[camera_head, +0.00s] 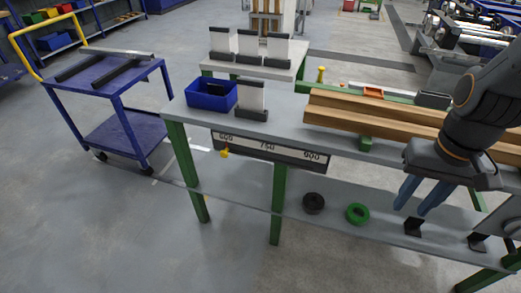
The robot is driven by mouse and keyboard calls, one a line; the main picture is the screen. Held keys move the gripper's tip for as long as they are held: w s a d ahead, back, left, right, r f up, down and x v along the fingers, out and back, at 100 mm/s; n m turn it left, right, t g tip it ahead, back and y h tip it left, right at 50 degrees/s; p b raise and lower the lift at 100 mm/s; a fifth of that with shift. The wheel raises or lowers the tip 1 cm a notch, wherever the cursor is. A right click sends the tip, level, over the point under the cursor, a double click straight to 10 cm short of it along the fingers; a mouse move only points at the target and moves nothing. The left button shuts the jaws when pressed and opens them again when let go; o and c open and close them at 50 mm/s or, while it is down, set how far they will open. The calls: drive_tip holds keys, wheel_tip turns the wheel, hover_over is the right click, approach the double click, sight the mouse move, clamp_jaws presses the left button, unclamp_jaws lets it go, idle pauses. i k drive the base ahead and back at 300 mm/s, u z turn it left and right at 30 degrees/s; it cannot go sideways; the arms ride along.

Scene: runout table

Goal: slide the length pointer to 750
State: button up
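The yellow length pointer (224,153) sits on the dark scale rail (315,158) along the table's front edge, near the rail's left end. The scale has a white strip with numbers; the 750 mark (267,146) is in the middle, to the right of the pointer. The end numbers are small and hard to read. My gripper (413,208) is at the right, its two blue fingers pointing down with a gap between them. It is empty, in front of the table edge and well to the right of the pointer.
Wooden beams (400,117) lie on the runout table (285,128). A blue bin (211,93) stands at its left end. A green block (366,143) is at the front edge. The lower shelf (260,190) holds a black ring (314,203) and green ring (358,213). A blue cart (112,90) stands left.

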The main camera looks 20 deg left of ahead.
sight(224, 154)
drive_tip(key=u, duration=1.15)
